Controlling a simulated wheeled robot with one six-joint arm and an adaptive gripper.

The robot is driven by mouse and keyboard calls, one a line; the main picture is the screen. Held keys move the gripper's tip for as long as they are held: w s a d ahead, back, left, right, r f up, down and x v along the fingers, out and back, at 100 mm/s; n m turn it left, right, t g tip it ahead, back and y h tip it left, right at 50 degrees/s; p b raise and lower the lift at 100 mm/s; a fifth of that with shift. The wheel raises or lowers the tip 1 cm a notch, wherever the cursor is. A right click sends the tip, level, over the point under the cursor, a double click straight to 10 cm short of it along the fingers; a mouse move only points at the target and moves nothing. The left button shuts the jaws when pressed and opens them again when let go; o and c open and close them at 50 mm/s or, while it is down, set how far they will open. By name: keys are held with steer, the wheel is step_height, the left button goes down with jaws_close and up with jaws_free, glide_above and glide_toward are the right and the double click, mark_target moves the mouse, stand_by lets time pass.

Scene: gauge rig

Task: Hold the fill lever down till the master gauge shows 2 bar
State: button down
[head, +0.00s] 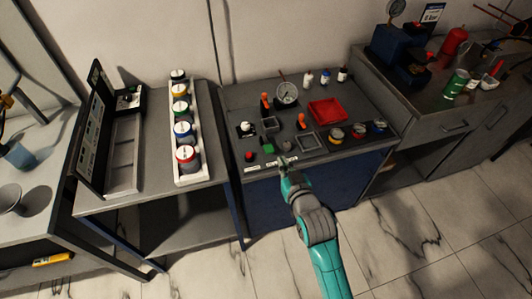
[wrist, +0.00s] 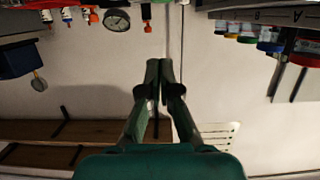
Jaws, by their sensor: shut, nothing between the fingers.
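The round white gauge (head: 287,92) stands at the back of the rig bench; its dial is too small to read. It also shows upside down in the wrist view (wrist: 117,19). Two orange-handled levers stand on the bench, one left of the gauge (head: 265,101) and one nearer the front (head: 301,120). I cannot tell which is the fill lever. My gripper (head: 283,162) is at the bench's front edge, apart from both levers. In the wrist view its fingers (wrist: 159,64) are together and hold nothing.
A red tray (head: 326,111) lies right of the levers. Red and green buttons (head: 259,152) sit at the front left. A rack of capped jars (head: 186,153) stands on the left table. The floor in front is clear.

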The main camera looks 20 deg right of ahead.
steer(key=shift+w+a+r, duration=0.25)
steer(key=shift+w+r, duration=0.05)
steer(key=shift+w, duration=0.2)
steer(key=shift+w, duration=0.1)
glide_above(267, 144)
steer(key=f+v, duration=0.1)
steer(key=v, duration=0.4)
step_height(267, 144, down, 2)
steer(key=f, duration=0.3)
steer(key=shift+w+f, duration=0.3)
steer(key=shift+f, duration=0.55)
